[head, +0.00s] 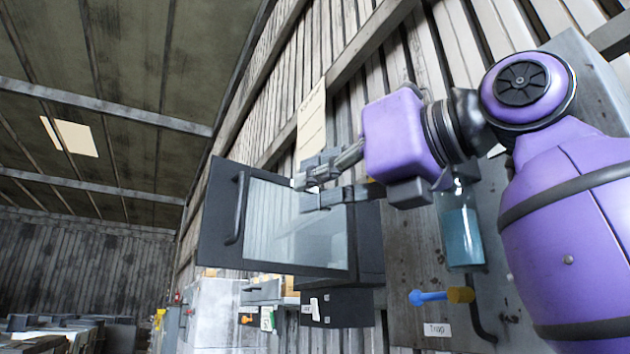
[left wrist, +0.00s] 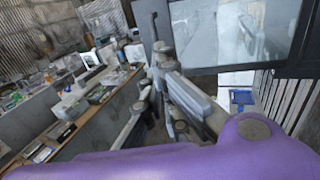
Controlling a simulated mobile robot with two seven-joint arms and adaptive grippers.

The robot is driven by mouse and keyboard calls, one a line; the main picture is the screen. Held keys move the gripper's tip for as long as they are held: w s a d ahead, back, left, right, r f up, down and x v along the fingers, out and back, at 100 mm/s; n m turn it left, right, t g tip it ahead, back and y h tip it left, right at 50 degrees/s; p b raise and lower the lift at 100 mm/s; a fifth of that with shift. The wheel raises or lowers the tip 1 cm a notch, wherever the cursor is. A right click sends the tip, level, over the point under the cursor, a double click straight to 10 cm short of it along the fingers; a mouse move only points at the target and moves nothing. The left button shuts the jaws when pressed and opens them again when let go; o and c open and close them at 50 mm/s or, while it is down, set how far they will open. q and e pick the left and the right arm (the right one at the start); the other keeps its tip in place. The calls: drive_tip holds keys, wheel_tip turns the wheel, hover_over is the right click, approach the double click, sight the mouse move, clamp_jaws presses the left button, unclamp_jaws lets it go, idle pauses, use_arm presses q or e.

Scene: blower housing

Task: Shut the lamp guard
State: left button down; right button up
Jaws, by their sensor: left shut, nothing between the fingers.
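The lamp guard is a dark-framed clear panel (head: 222,215) with a black bar handle (head: 237,208) at its left side. It stands swung out at an angle from a dark box (head: 367,240) on the plank wall. My left gripper (head: 304,190) is shut and empty, its fingertips overlapping the upper right part of the panel in the head view; whether they touch is unclear. In the left wrist view the panel (left wrist: 240,35) fills the upper right, beside my left gripper's fingers (left wrist: 160,58). My right gripper is in neither view.
A blue-filled clear container (head: 461,235) and a blue and yellow valve (head: 440,296) are on the wall panel below my arm. A cluttered bench (left wrist: 85,115) lies left in the left wrist view. The space left of the panel is open.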

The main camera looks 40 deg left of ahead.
use_arm(q)
drive_tip(key=w+a+p, duration=0.1)
drive_tip(key=a, duration=1)
drive_tip(key=shift+w+p, duration=0.15)
drive_tip(key=shift+p, duration=0.15)
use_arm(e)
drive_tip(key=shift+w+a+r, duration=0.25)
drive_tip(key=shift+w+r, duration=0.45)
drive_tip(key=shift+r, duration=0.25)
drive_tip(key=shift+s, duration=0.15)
use_arm(q)
drive_tip(key=shift+w+a, duration=0.1)
drive_tip(key=shift+a, duration=0.05)
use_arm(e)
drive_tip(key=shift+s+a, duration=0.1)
